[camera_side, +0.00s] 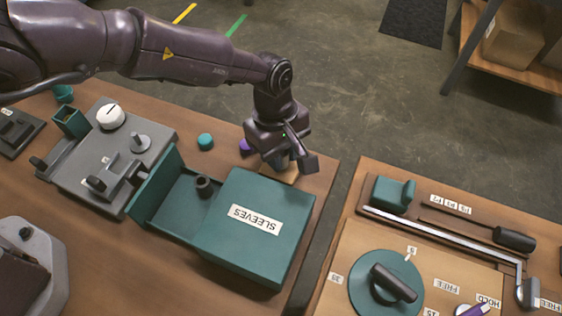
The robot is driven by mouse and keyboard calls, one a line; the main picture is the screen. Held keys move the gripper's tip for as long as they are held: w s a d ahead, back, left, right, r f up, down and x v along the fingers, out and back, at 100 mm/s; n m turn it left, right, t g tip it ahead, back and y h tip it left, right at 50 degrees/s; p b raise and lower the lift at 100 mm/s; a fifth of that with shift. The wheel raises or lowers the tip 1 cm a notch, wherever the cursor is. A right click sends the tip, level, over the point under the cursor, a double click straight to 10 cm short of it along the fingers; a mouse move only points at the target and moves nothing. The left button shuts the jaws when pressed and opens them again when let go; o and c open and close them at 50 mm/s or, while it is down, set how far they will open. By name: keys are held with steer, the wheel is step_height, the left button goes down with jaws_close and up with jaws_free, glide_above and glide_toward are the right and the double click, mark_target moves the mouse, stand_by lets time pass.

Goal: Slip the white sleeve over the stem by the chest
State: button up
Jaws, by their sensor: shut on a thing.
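The teal chest (255,225), labelled SLEEVES, stands at the middle of the left table. Its open section to the left holds a dark, hollow, upright cylinder (204,187). My gripper (295,165) is beyond the chest's far edge, low over the table's far right corner. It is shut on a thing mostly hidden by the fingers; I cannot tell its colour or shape. A grey stem (140,142) on a round foot stands on the grey block left of the chest. A white round piece (110,116) sits on that block. I cannot make out a white sleeve for certain.
A teal cap (205,141) and a purple piece (245,147) lie near my gripper. The grey block (85,150) also carries levers. A gap separates the right table, with its teal dial (370,295), metal rod (440,235) and dark-handled tool (513,239).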

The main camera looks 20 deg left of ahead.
steer(key=shift+f, duration=0.55)
stand_by(1.1)
steer(key=o, duration=1)
steer(key=r, duration=0.4)
steer(key=a+r, duration=0.1)
steer(key=r, duration=0.3)
steer(key=w+r, duration=0.1)
steer(key=r, duration=0.4)
steer(key=shift+a, duration=0.35)
